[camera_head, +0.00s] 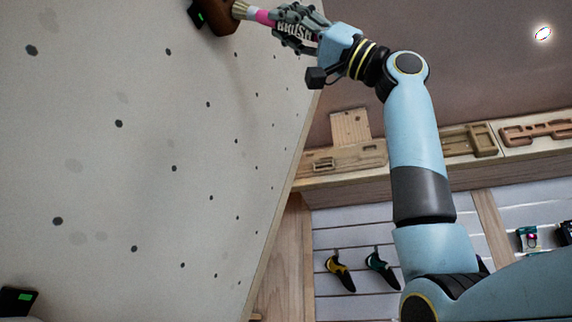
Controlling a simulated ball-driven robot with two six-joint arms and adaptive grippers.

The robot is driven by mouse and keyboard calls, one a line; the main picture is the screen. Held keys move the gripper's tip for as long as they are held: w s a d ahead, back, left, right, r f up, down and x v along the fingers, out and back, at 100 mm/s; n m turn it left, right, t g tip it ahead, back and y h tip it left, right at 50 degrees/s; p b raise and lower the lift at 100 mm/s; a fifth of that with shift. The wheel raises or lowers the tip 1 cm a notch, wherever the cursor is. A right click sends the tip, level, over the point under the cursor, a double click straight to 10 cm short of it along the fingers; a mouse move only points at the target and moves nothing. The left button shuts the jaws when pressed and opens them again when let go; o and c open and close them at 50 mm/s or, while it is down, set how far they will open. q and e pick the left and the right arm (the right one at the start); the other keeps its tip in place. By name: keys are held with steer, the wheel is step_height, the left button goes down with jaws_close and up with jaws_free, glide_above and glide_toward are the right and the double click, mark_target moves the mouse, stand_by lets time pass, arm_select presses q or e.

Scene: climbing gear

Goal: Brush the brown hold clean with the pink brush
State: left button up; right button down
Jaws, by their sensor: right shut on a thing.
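The brown hold (222,17) sits on the pale climbing wall at the top of the view, partly cut off by the frame's upper edge. The pink brush (264,17) has a pink band and pale bristles (241,9) that point left. The bristles are at the right side of the hold and look to touch it. My right gripper (292,27) is shut on the brush's handle, to the right of the hold. My left gripper is not in view.
The pale wall (150,150) with several dark bolt holes fills the left. A dark device with a green light (17,301) is at the lower left. Wooden boards (345,157) line a ledge at right. Climbing shoes (341,272) hang below.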

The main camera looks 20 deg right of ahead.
steer(key=shift+w+d, duration=0.35)
steer(key=shift+w, duration=0.2)
steer(key=shift+s+a, duration=0.7)
steer(key=shift+s, duration=0.35)
steer(key=shift+b, duration=0.3)
steer(key=shift+s+d+f, duration=0.1)
steer(key=shift+d+f, duration=0.1)
steer(key=shift+d, duration=0.05)
steer(key=shift+s+d+f+b, duration=0.25)
steer(key=shift+s+d+b, duration=0.25)
steer(key=shift+d, duration=0.2)
steer(key=shift+s+d+f+b, duration=0.25)
steer(key=shift+s+d+b, duration=0.25)
steer(key=shift+d, duration=0.2)
steer(key=shift+s+d+f+b, duration=0.25)
steer(key=shift+s+d+b, duration=0.15)
steer(key=shift+s+d, duration=0.25)
steer(key=shift+w+d, duration=0.1)
